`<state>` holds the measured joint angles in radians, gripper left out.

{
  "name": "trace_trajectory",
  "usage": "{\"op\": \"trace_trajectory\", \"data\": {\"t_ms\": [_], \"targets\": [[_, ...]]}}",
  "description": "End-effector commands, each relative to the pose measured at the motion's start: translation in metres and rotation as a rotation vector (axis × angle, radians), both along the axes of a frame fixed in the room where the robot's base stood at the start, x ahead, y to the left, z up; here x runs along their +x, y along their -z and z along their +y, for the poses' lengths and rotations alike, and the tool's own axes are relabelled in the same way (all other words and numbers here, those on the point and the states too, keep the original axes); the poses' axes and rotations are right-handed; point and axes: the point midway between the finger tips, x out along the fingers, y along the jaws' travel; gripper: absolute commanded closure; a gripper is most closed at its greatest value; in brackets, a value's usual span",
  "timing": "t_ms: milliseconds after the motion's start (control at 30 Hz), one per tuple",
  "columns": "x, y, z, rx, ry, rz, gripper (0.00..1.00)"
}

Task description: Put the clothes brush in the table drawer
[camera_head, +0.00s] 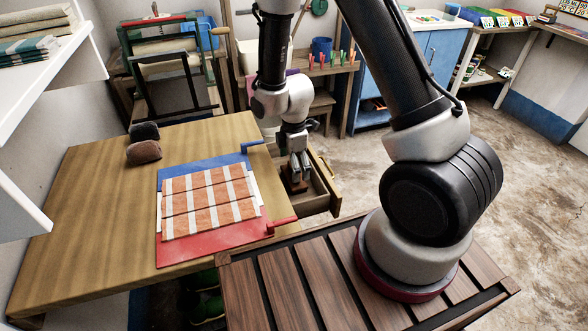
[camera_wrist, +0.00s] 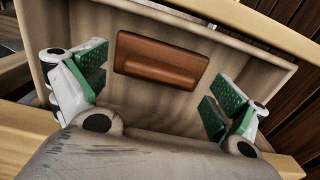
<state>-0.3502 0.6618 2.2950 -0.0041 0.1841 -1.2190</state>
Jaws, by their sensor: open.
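The clothes brush (camera_wrist: 162,62), a reddish-brown wooden block, lies inside the open table drawer (camera_wrist: 150,112), close to one wall. In the head view the brush (camera_head: 293,186) shows only partly, below my gripper (camera_head: 299,173). The drawer (camera_head: 318,203) is pulled out from the table's right side. My gripper reaches down over the drawer with its fingers apart. In the wrist view my gripper (camera_wrist: 156,88) has green pads spread wide on either side, with the brush apart from both and nothing held between them.
The table (camera_head: 90,205) carries an orange-and-white striped cloth (camera_head: 208,202) over blue and red boards with clamp-like handles. Two dark rounded items (camera_head: 144,151) lie at its back left. A blue cabinet (camera_head: 420,60) stands behind. The floor to the right is clear.

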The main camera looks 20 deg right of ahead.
Motion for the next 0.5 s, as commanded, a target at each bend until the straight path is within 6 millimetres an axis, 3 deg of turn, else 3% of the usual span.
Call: {"op": "trace_trajectory", "data": {"t_ms": [300, 500], "targets": [[0.001, -0.073, 0.000, 0.002, 0.000, -0.005, 0.03], [0.000, -0.097, 0.000, 0.001, 0.000, -0.001, 0.03]]}}
